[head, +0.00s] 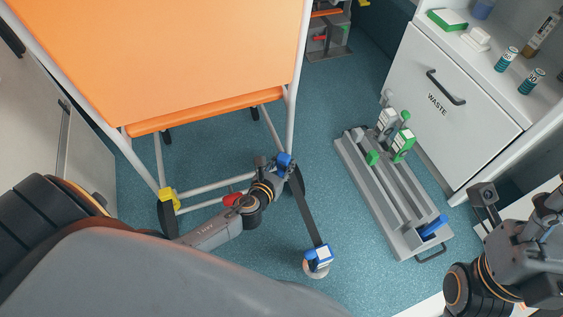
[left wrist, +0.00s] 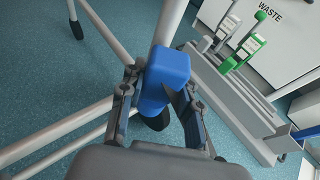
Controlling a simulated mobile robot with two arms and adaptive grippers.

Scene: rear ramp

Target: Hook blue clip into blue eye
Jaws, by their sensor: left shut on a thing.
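The blue clip (head: 284,160) is held by my left gripper (head: 276,168) beside the lower right leg of the orange cot. In the left wrist view the blue clip (left wrist: 166,72) sits between the two fingers, in front of a pale cot tube (left wrist: 168,22). A dark strap (head: 307,215) runs from the clip down to a blue-and-white floor unit (head: 318,258). I cannot make out a separate blue eye; it may be hidden behind the clip and gripper. I cannot tell whether the clip touches the tube. My right gripper (head: 486,205) is at the right edge, far from the clip.
The orange cot (head: 215,60) stands on pale tubes, with a yellow fitting (head: 168,198) and a red fitting (head: 232,199) low down. A grey floor rack (head: 385,195) with green and blue parts lies right, before the waste cabinet (head: 450,100). Open floor lies between strap and rack.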

